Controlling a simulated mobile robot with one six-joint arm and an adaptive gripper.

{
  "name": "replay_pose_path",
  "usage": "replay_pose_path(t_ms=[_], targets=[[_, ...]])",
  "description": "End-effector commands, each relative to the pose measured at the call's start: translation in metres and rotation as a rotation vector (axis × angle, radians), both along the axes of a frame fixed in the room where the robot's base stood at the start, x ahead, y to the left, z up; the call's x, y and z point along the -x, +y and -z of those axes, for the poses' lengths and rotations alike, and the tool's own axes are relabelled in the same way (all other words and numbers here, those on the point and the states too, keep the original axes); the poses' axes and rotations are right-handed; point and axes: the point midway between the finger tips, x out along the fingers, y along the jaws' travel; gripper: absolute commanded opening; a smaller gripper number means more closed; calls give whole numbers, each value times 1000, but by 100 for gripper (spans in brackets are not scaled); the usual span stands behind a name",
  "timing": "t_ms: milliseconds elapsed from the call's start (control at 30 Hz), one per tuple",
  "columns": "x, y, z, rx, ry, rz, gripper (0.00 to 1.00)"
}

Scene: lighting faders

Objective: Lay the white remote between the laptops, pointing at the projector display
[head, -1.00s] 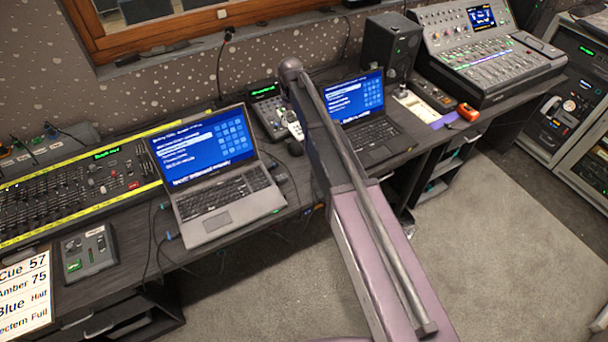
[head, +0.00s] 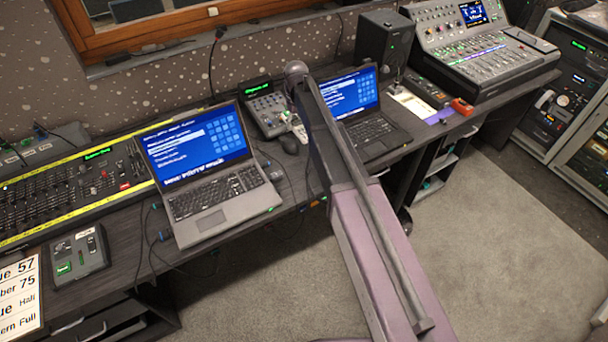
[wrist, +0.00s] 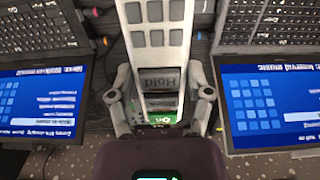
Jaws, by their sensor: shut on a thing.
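My gripper (wrist: 162,92) is shut on the white remote (wrist: 155,15), with one finger along each side of it. A small white part of the remote (head: 299,127) shows left of my arm in the head view, where my gripper is hidden. The left laptop (head: 208,222) and right laptop (head: 372,138) stand open with blue screens on either side. I cannot tell whether the remote touches the desk, nor which device is the projector display.
A small keypad unit with a green display (head: 268,116) stands behind, between the laptops. Cables hang along the desk's front edge. A black speaker (head: 384,42) and mixing console (head: 485,50) stand at right, a fader board (head: 75,190) at left.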

Motion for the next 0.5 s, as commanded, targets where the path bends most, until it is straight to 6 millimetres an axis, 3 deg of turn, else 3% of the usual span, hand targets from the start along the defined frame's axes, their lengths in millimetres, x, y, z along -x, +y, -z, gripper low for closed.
replay_pose_path(t_ms=[33, 500], targets=[[2, -10, 16, 0, 0, 3, 11], [13, -96, 96, 0, 0, 4, 11]])
